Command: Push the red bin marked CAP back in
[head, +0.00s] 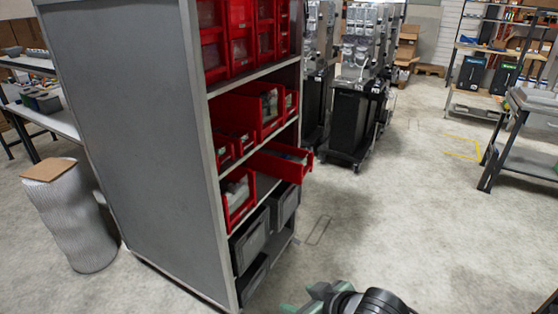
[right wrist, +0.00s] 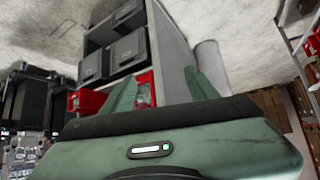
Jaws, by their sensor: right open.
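A red bin (head: 282,163) juts out from a middle shelf of the grey rack in the head view, past the shelf's front edge, with its front end over the aisle. Its marking is too small to read. In the right wrist view, which is upside down, what looks like the same bin (right wrist: 88,101) sticks out left of the fingers. My right gripper (head: 308,298) is low in the head view, in front of the rack and well apart from the bin. Its two green fingers (right wrist: 165,85) are spread with nothing held between them. My left gripper is not in view.
The grey rack (head: 130,130) holds other red bins (head: 240,200) and grey crates (head: 250,242) on its shelves. Black wheeled machines (head: 352,120) stand behind it. A ribbed white bin (head: 70,222) stands left of the rack. The floor right of the rack is clear.

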